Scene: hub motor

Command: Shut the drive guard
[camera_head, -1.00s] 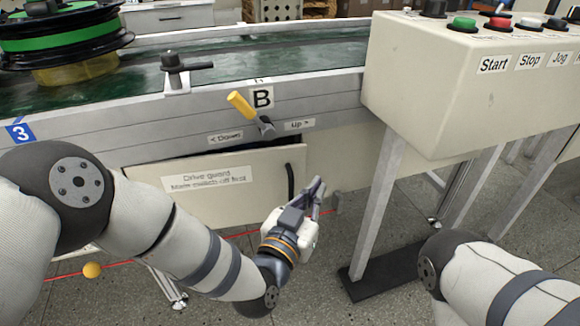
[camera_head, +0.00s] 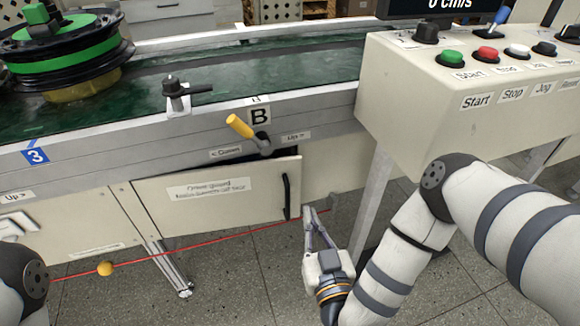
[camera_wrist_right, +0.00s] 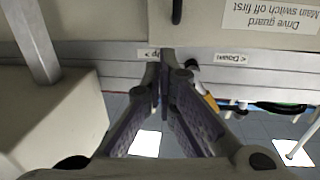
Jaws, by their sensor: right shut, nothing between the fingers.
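The drive guard (camera_head: 240,208) is a cream panel with a label and a black upright handle (camera_head: 286,197) near its right edge. It stands ajar, with a dark gap along its top edge. My right gripper (camera_head: 311,212) is shut and empty, just right of the handle and slightly below it. In the right wrist view, the closed fingertips (camera_wrist_right: 166,60) point toward the guard (camera_wrist_right: 205,28), which appears upside down, with its handle (camera_wrist_right: 177,10) just ahead of them. I cannot tell whether they touch the panel. My left gripper is out of view; only part of that arm shows at lower left.
A yellow-handled lever (camera_head: 240,127) sticks out above the guard, beside sign B. The control box (camera_head: 430,110) with buttons stands at right on legs. A red cord (camera_head: 200,248) with a yellow ball (camera_head: 105,268) runs below the guard. A green reel (camera_head: 65,58) sits on the conveyor.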

